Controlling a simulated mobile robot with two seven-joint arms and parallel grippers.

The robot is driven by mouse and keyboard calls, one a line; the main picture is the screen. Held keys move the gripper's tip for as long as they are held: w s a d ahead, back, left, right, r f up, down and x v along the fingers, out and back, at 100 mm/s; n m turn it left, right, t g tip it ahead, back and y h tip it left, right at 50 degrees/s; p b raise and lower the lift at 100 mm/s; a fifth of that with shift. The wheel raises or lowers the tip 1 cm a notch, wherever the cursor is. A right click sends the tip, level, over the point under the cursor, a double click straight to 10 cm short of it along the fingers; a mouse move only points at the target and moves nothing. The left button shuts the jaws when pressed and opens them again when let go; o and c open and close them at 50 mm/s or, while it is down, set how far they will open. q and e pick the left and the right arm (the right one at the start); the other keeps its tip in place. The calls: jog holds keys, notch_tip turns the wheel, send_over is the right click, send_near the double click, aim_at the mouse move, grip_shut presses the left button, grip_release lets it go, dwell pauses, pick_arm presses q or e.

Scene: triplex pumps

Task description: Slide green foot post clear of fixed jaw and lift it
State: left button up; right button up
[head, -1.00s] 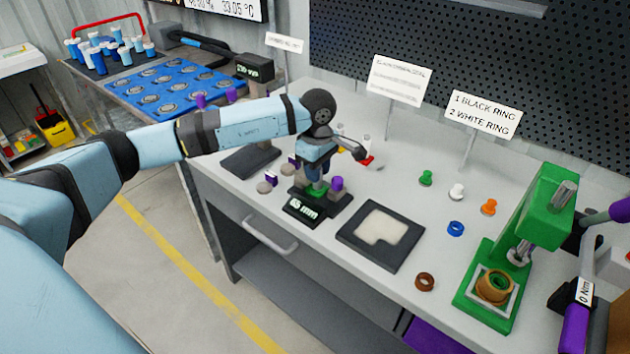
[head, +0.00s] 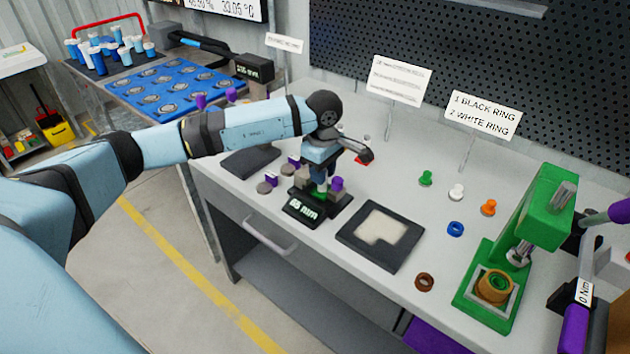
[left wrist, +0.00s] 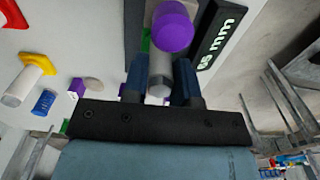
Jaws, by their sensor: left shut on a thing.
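My left gripper (head: 321,191) points down over the small dark measuring fixture (head: 340,209) on the bench. In the left wrist view its two dark blue fingers (left wrist: 159,88) are shut on a grey cylindrical post (left wrist: 159,72). A bit of green (left wrist: 146,42) shows beside that post, and green (head: 319,194) also shows low between the fingers in the head view. A purple-topped part (head: 336,184) stands just right of the gripper; its purple knob (left wrist: 172,27) is close beyond the fingertips in the wrist view. Whether the post touches the fixture is hidden.
The fixture's display (head: 302,209) reads 65 mm. A dark tray (head: 379,237) with a pale inset lies to the right. A green press (head: 543,215) and loose rings stand further right. Small purple and grey pieces (head: 265,187) lie left of the fixture.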

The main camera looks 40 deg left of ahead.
pick_arm(q)
jog(key=shift+r+p, duration=1.6)
jog(key=shift+r, duration=1.8)
